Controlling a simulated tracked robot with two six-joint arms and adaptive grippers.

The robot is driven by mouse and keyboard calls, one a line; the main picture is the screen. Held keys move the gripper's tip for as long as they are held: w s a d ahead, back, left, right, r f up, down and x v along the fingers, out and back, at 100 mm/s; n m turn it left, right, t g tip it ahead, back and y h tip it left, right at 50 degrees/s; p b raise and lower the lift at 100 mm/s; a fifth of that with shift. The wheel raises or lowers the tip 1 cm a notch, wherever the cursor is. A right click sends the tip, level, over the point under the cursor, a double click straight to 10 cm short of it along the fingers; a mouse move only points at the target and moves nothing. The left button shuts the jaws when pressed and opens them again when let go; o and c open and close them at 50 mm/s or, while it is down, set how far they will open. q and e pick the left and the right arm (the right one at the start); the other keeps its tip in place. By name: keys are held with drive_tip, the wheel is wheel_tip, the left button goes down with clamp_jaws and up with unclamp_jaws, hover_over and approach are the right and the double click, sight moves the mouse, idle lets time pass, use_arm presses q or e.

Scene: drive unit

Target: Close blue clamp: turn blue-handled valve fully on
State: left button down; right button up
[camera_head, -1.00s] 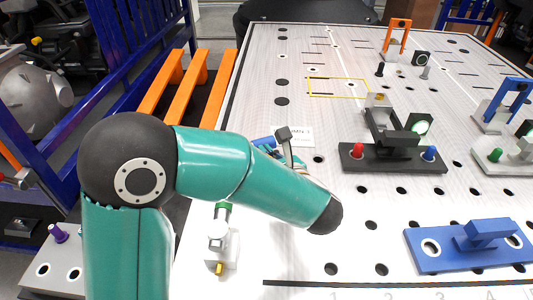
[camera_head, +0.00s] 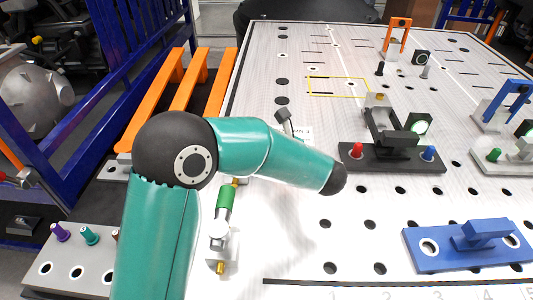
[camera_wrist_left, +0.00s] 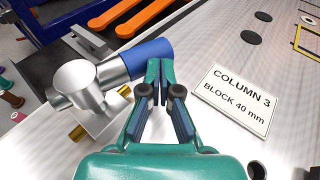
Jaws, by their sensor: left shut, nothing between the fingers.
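The blue-handled valve (camera_wrist_left: 85,88) shows in the left wrist view as a silver body with brass ends. Its blue handle (camera_wrist_left: 150,57) points right, across the top of the view. My left gripper (camera_wrist_left: 161,66) is shut and empty, its fingertips close to the handle's right end. I cannot tell whether they touch it. In the head view my arm hides this valve and the gripper. A blue bracket (camera_head: 509,98), possibly the clamp, stands at the right edge of the head view. My right gripper is not in view.
A green-handled valve (camera_head: 224,203) stands near the table's left edge, beside my left arm. A black fixture (camera_head: 392,157) with red and blue knobs and a blue block (camera_head: 468,247) are to the right. A label card (camera_wrist_left: 238,98) lies right of the gripper.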

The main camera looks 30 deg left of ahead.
use_arm(q)
drive_tip(key=shift+w+a, duration=0.1)
drive_tip(key=shift+a, duration=0.25)
drive_tip(key=shift+w+a+n+g+y, duration=0.15)
drive_tip(key=shift+a+n+g+y, duration=0.25)
drive_tip(key=shift+n+g, duration=0.4)
drive_tip(key=shift+a, duration=0.45)
drive_tip(key=shift+w, duration=0.1)
drive_tip(key=v, duration=1.2)
